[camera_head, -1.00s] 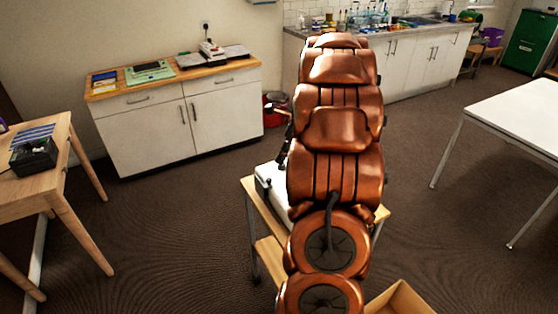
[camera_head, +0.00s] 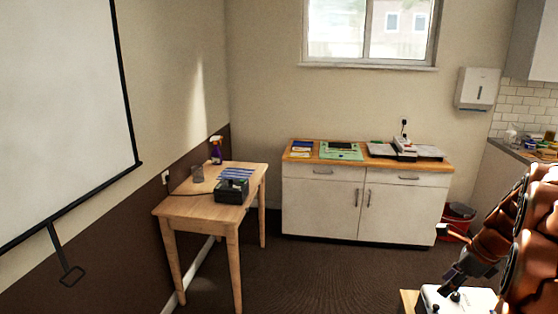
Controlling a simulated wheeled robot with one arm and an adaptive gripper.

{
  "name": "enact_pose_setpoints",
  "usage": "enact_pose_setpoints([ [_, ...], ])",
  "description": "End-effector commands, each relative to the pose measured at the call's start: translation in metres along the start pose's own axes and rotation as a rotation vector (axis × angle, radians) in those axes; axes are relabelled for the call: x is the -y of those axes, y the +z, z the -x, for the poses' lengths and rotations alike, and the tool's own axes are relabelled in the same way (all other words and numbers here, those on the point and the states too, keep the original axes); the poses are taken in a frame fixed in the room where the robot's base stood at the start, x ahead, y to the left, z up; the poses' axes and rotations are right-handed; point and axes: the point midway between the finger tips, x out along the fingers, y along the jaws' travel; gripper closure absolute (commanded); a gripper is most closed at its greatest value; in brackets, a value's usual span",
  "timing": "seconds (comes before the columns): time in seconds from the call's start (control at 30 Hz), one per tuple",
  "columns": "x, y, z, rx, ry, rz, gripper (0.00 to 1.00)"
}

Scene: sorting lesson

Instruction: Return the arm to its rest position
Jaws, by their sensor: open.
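My arm, in copper-brown segments, stands at the right edge of the head view and is partly cut off by the frame. My gripper (camera_head: 464,279) is the dark part low beside the arm. It points down over a white case (camera_head: 474,301). Its jaws are open and I see nothing held between them. The gap between the fingertips and the case is too small to judge.
The white case sits on a wooden surface (camera_head: 409,301) at the bottom edge. A wooden table (camera_head: 190,207) with a black box (camera_head: 232,191) stands left. A white cabinet (camera_head: 330,208) is against the back wall, with a red bin (camera_head: 457,222) beside it. Open floor lies between.

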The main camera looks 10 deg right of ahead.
Motion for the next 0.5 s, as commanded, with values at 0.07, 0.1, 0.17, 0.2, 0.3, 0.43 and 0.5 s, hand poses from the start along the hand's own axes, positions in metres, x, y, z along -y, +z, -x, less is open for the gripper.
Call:
enact_pose_setpoints([
  [0.07,-0.031,0.027,0.000,-0.019,0.036,0.158,0.55],
  [0.1,-0.046,0.038,-0.001,-0.027,0.054,0.238,0.55],
  [0.17,-0.070,0.051,-0.001,-0.039,0.082,0.358,0.55],
  [0.2,-0.086,0.059,-0.001,-0.046,0.102,0.438,0.55],
  [0.3,-0.125,0.076,0.000,-0.061,0.148,0.639,0.55],
  [0.43,-0.176,0.091,0.001,-0.073,0.211,0.899,0.55],
  [0.5,-0.205,0.094,0.001,-0.077,0.251,1.038,0.55],
])
